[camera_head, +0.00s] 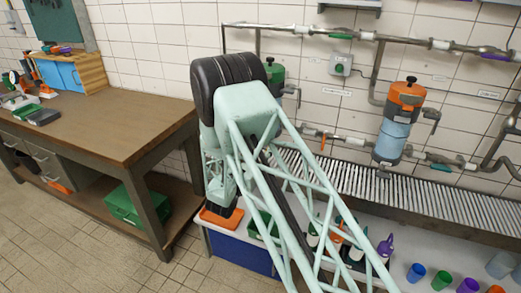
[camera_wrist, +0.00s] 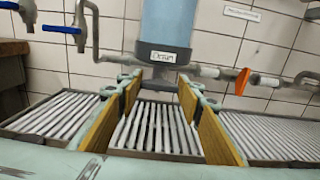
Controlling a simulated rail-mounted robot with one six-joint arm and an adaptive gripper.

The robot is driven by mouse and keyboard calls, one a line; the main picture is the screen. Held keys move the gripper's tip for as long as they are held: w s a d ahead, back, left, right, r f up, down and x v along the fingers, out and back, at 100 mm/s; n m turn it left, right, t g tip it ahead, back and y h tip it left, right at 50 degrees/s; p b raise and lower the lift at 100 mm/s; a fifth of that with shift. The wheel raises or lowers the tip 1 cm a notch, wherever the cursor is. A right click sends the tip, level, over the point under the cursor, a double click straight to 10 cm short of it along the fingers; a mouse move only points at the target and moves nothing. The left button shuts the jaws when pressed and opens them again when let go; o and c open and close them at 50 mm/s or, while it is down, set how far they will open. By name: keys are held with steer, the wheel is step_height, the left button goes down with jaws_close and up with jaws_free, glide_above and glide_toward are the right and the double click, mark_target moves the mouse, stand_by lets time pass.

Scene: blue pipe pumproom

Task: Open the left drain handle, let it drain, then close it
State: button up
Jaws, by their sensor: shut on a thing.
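A blue filter cylinder (camera_wrist: 168,25) with a "Drain" label (camera_wrist: 163,57) hangs straight ahead at the top middle of the wrist view. My gripper (camera_wrist: 159,88) is just below it, one yellow-padded finger on each side. It is shut on the left drain handle, which is small and hard to make out between the fingertips. In the head view, my arm hides the gripper, the drain handle and most of this left filter; its green top (camera_head: 275,72) shows behind my arm. I see no clear water stream.
A slatted metal drain grate (camera_wrist: 155,128) runs below the pipes. An orange valve handle (camera_wrist: 243,80) is at the right and blue handles (camera_wrist: 60,28) at the left. A second, orange-topped filter (camera_head: 402,105) hangs farther right. A wooden workbench (camera_head: 115,118) stands left.

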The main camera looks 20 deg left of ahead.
steer(key=shift+n, duration=0.3)
steer(key=shift+a+f+n+p, duration=0.1)
steer(key=shift+n+p, duration=1.75)
steer(key=shift+n, duration=2.5)
steer(key=shift+a+f+n+p, duration=0.1)
steer(key=shift+n+p, duration=1.7)
steer(key=shift+n, duration=2.55)
steer(key=o, duration=0.9)
steer(key=shift+s, duration=0.1)
